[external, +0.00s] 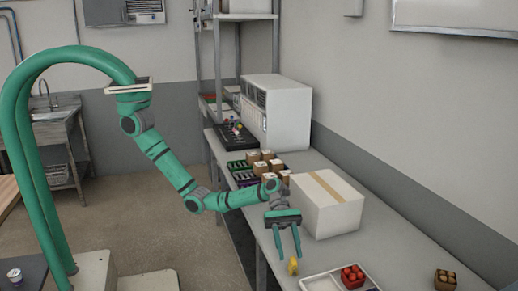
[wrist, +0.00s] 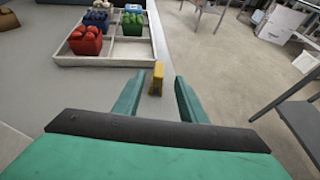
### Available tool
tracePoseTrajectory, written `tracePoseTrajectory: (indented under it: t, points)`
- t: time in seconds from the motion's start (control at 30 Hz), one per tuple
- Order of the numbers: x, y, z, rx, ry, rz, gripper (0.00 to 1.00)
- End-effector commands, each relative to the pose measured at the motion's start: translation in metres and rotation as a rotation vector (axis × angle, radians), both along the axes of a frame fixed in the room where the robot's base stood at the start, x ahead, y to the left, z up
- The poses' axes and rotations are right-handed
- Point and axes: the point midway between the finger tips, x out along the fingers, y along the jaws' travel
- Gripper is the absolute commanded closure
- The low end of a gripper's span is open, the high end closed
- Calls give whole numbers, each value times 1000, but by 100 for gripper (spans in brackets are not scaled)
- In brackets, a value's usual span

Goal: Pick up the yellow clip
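The yellow clip (external: 293,266) stands on the grey table close to its front edge, beside the white tray. It also shows in the wrist view (wrist: 157,78), ahead of my fingertips and roughly midway between them. My gripper (external: 287,257) is above the table, pointing down near the clip. In the wrist view my gripper (wrist: 157,84) has its two green fingers spread apart with nothing held between them. I cannot tell exactly how far the fingertips are from the clip.
The white divided tray (wrist: 104,61) holds red (wrist: 86,41), blue and green containers of small items. A large cardboard box (external: 325,205) stands on the table behind my gripper. The table's edge drops to open floor (wrist: 215,60) near the clip.

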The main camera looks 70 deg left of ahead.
Motion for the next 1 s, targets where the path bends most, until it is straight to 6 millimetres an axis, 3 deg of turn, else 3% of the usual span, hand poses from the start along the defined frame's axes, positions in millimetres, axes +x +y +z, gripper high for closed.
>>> tracePoseTrajectory:
  t: [0.33, 0.67, 0.8, 0.83, 1.0]
  points:
    - [-5, -40, -16, 1, -1, -1, 62]
    - [-5, -46, -19, 0, -1, 1, 62]
    - [-5, -46, -19, 0, -1, 1, 96]
    - [-5, -45, -19, 0, -1, 1, 100]
    - [-5, -45, -19, 0, -1, 1, 100]
